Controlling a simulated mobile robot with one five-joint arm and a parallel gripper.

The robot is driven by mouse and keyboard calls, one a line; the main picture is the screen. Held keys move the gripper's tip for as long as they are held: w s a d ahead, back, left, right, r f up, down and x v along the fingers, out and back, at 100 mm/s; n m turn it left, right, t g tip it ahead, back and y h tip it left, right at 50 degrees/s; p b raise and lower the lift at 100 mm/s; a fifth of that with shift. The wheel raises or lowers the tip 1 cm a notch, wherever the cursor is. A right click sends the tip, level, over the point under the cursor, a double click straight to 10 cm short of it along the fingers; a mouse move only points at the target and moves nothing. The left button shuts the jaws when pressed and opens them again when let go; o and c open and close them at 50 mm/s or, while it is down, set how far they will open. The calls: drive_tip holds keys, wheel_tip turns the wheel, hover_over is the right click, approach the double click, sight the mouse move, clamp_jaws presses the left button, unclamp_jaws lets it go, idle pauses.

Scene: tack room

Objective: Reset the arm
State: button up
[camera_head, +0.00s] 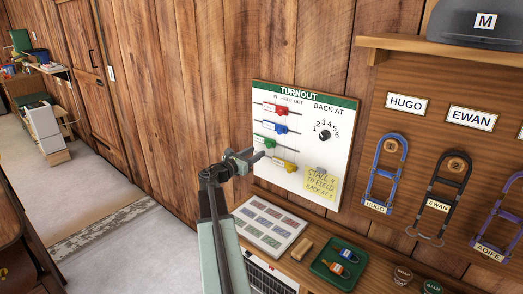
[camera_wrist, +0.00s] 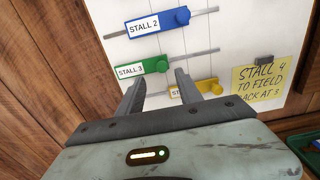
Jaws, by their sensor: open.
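My gripper (camera_head: 256,156) is raised in front of the lower left of the white turnout board (camera_head: 322,165). In the wrist view its two fingers (camera_wrist: 159,84) are apart, with nothing held between them. The green STALL 3 slider (camera_wrist: 154,65) shows just beyond the fingertips. The yellow slider (camera_wrist: 209,86) is right of the right finger, its label partly hidden. The blue STALL 2 slider (camera_wrist: 174,18) is higher up. I cannot tell whether a fingertip touches the board.
A yellow note (camera_head: 321,184) reads "STALL 4 TO FIELD BACK AT 3". Below the board, a shelf holds a card with coloured panels (camera_head: 270,226), a wooden block (camera_head: 300,249) and a green tray (camera_head: 319,267). Open floor (camera_head: 160,250) lies left.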

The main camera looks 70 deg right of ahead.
drive_tip(key=shift+a, duration=0.25)
drive_tip(key=shift+w, duration=0.15)
